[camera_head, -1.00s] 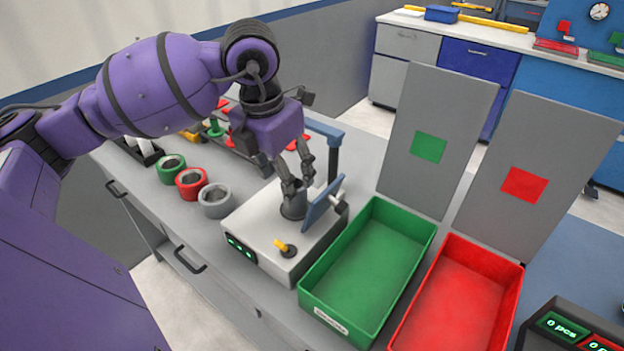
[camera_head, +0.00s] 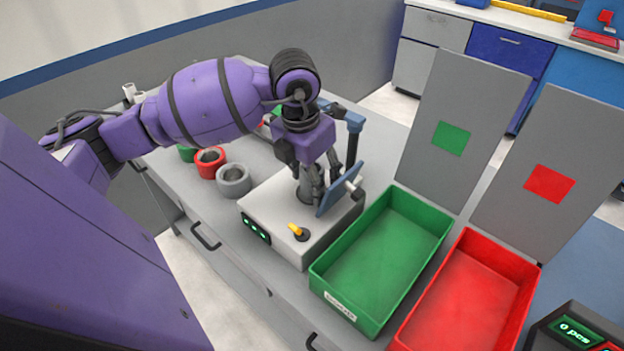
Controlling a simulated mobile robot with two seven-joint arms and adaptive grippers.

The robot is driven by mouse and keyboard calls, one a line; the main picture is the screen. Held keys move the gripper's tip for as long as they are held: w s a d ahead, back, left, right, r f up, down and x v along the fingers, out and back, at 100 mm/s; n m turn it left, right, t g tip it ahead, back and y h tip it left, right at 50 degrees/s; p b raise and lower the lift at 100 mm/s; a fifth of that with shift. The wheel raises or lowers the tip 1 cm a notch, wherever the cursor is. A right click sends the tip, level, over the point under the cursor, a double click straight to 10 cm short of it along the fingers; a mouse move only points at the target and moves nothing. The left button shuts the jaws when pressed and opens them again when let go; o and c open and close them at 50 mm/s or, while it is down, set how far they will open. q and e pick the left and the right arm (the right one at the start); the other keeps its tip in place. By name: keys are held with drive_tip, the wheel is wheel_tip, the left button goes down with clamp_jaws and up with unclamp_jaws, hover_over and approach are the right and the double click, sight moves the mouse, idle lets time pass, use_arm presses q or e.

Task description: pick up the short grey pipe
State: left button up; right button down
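The short grey pipe (camera_head: 306,192) stands upright on the white box-like station (camera_head: 275,222). My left gripper (camera_head: 315,180) points down over it from above. Its dark fingers are spread apart at the top of the pipe and partly hide it. Whether they touch the pipe cannot be made out. My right gripper is not in view.
A tilted blue plate (camera_head: 340,190) and a blue-topped post (camera_head: 352,145) stand close beside the pipe. Green (camera_head: 335,298) and red (camera_head: 480,240) empty bins lie to the right. Grey (camera_head: 233,181) and red (camera_head: 209,163) rings are left.

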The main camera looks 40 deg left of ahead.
use_arm(q)
drive_tip(key=c, duration=1.4)
drive_tip(key=shift+o, duration=0.2)
drive_tip(key=shift+r, duration=0.1)
drive_tip(key=shift+w+r, duration=0.1)
drive_tip(key=shift+r, duration=0.5)
drive_tip(key=s+a+r+p, duration=0.1)
drive_tip(key=s+a+r, duration=0.2)
drive_tip(key=s+r, duration=0.8)
drive_tip(key=s, duration=0.3)
drive_tip(key=shift+r, duration=0.3)
